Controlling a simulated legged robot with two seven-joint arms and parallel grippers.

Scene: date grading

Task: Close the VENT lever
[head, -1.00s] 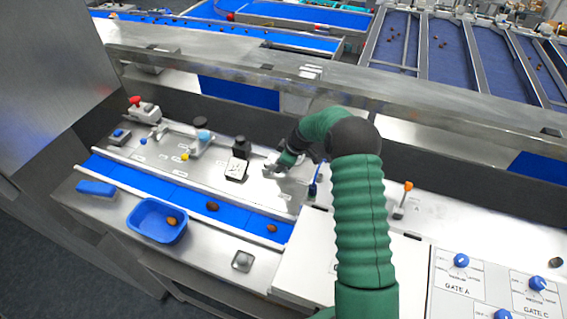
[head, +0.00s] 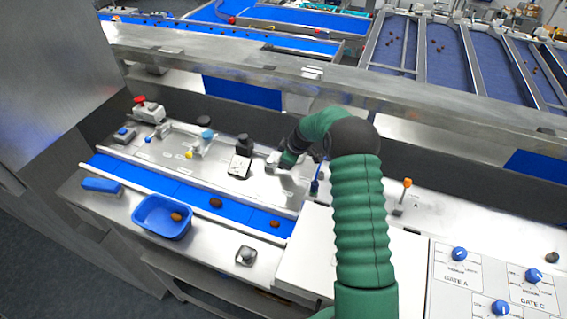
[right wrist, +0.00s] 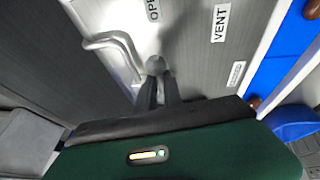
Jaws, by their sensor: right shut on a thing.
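The VENT lever's pale rounded end (right wrist: 155,66) shows between the dark fingertips of my right gripper (right wrist: 157,88) in the right wrist view. The gripper is shut on it. The VENT label (right wrist: 220,24) is on the metal panel to the right of the lever, and a partly cut-off label starting "OP" (right wrist: 153,9) is above. In the head view my right gripper (head: 277,161) is low over the panel at the end of the green arm, which hides much of the lever. My left gripper is not in view.
A blue belt (head: 188,193) with a few brown dates runs in front of the panel. A blue tub (head: 163,217) holding a date stands before it. A black-topped control (head: 243,147) is just left of the gripper, and an orange-tipped lever (head: 406,184) stands right of my arm.

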